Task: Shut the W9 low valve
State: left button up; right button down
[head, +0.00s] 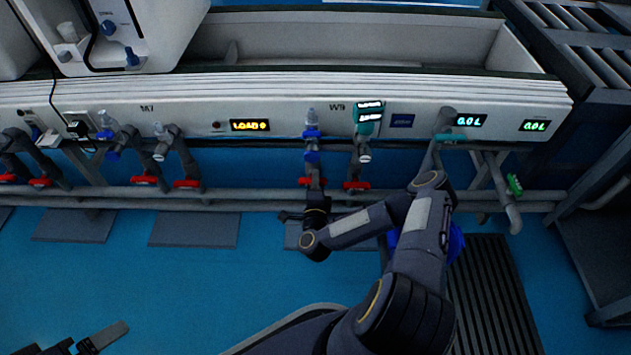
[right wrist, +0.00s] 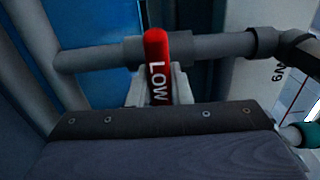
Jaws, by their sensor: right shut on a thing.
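The W9 low valve has a red handle (head: 306,181) on the pipe below the W9 label (head: 337,107). In the right wrist view the handle (right wrist: 156,65) reads LOW and stands across the grey pipe (right wrist: 100,56). Its lower end is hidden behind my gripper's dark finger. My right gripper (head: 316,191) is at this handle and shut on it. My left gripper (head: 88,344) shows only in part at the bottom left of the head view, far from the valve; its opening is unclear.
Another red handle (head: 356,185) sits just right of the W9 low valve. A horizontal pipe (head: 245,200) runs under the bench (head: 185,90). More red handles (head: 145,179) are to the left. The blue floor (head: 180,280) in front is mostly clear.

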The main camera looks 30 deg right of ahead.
jog(key=c, duration=1.3)
grip_release()
jog(key=shift+s+a, duration=0.1)
jog(key=shift+s+a+p, duration=0.2)
jog(key=shift+s+p, duration=0.1)
jog(key=p+v, duration=0.2)
jog(key=v, duration=0.5)
jog(key=shift+d, duration=0.1)
